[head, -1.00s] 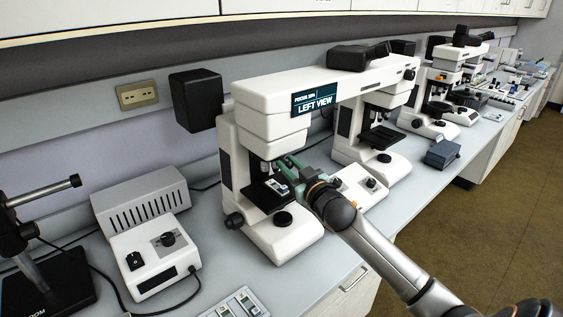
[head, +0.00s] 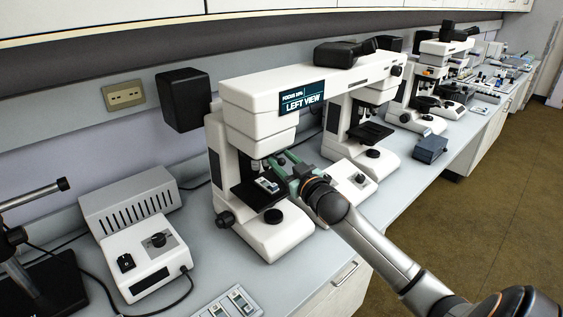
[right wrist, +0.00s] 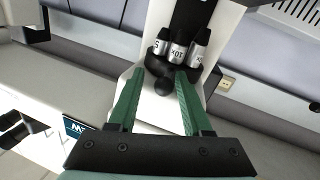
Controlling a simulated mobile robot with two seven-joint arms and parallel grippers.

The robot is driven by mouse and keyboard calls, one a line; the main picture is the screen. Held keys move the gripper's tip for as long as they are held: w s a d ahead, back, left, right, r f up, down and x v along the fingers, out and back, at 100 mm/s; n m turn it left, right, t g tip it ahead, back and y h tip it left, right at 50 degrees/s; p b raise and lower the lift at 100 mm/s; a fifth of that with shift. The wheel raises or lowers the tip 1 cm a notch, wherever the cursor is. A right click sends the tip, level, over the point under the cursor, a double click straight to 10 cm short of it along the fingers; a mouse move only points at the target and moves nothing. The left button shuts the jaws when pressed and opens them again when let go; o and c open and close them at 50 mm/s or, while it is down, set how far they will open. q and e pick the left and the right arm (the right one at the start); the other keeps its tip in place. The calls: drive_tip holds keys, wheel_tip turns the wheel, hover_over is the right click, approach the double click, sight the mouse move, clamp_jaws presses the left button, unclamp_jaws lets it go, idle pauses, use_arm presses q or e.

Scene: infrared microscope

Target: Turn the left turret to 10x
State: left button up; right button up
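In the right wrist view, several objectives (right wrist: 180,51) show; the middle one reads 10x. My right gripper (head: 275,162) is beside the turret, above the stage. Its green fingers are spread and empty in the right wrist view (right wrist: 160,75), pointing towards the objectives. I cannot tell whether a finger touches the turret. A slide (head: 267,185) lies on the stage. My left gripper is out of view.
A second microscope (head: 360,120) is joined by a bridge on the right. A black box (head: 183,100) sits behind the left microscope.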

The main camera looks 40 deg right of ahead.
drive_tip(key=shift+o, duration=0.7)
drive_tip(key=shift+a, duration=0.15)
drive_tip(key=shift+s+a+f, duration=0.1)
drive_tip(key=shift+s, duration=0.4)
drive_tip(key=s+a, duration=0.1)
drive_tip(key=s, duration=1)
drive_tip(key=shift+s+a+b, duration=0.2)
drive_tip(key=shift+a+b, duration=0.05)
drive_tip(key=shift+b, duration=0.15)
drive_tip(key=s+a+f+g+y, duration=0.1)
drive_tip(key=s+a+f+g, duration=0.5)
drive_tip(key=f, duration=0.4)
drive_tip(key=s+a+f+g, duration=0.4)
drive_tip(key=s+a+f, duration=0.3)
drive_tip(key=f, duration=0.3)
drive_tip(key=s+a+f+n+g+y, duration=0.1)
drive_tip(key=s+a+f+g+y, duration=0.2)
drive_tip(key=s+a, duration=0.5)
drive_tip(key=w+a+f+t+y+p, duration=0.1)
drive_tip(key=w+a+f+t+p, duration=0.1)
drive_tip(key=f, duration=0.5)
drive_tip(key=shift+w+a+f+t+p, duration=0.4)
drive_tip(key=shift+w+a+t, duration=0.15)
drive_tip(key=shift+t, duration=0.65)
